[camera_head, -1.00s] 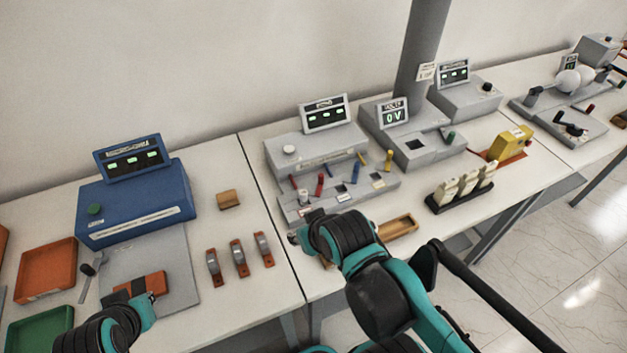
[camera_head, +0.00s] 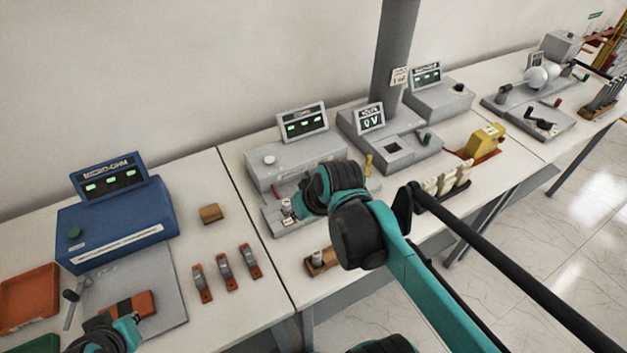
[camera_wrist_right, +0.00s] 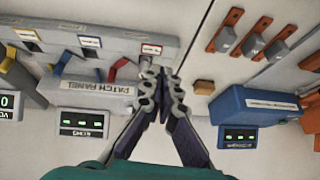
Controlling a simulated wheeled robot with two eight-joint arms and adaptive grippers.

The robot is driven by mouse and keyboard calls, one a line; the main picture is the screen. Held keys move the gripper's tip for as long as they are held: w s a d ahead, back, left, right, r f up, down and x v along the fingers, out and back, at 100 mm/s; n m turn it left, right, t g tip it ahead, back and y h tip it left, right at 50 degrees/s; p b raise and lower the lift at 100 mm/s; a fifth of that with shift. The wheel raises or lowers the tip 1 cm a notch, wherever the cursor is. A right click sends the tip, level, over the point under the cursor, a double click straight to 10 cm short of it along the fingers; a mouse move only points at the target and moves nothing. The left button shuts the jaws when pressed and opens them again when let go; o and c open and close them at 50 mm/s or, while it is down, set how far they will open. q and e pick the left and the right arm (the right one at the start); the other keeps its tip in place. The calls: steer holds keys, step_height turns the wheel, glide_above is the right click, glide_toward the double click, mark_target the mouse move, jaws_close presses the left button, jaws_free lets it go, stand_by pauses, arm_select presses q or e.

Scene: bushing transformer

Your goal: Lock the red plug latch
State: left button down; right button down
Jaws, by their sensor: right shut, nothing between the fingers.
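The patch panel (camera_head: 283,222) stands on the middle table, with coloured levers behind labelled sockets. In the right wrist view, upside down, the red lever (camera_wrist_right: 122,66) lies by the red-framed label (camera_wrist_right: 151,48). My right gripper (camera_wrist_right: 162,76) is shut and empty, its tips close beside the red-label end of the panel. I cannot tell whether they touch it. In the head view my right wrist hides much of the panel. My left gripper (camera_head: 134,320) is low at the left, by an orange and black block (camera_head: 140,303); its jaws are too small to read.
The blue meter box (camera_head: 115,222) and several red-based clamps (camera_head: 226,271) are left of the panel. A wooden tray (camera_head: 320,263) lies in front of it. The yellow box (camera_head: 484,142) is further right. Bare table lies between the clamps and panel.

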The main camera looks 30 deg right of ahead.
steer(key=w+d+y+p, duration=0.1)
steer(key=w+d+y, duration=0.1)
steer(key=d, duration=0.8)
steer(key=w+d+y+p, duration=0.1)
steer(key=w+d, duration=0.3)
steer(key=d, duration=0.6)
steer(key=shift+w+m+y, duration=0.3)
steer(key=shift+w+y, duration=0.1)
steer(key=b+x, duration=0.3)
steer(key=x, duration=0.7)
steer(key=shift+w+a+f, duration=0.1)
steer(key=shift+w+f, duration=0.1)
steer(key=a, duration=0.3)
steer(key=shift+w+a+r+b, duration=0.15)
steer(key=shift+w+r+b, duration=0.15)
steer(key=shift+b, duration=0.05)
steer(key=shift+w+a, duration=0.15)
steer(key=shift+a, duration=0.05)
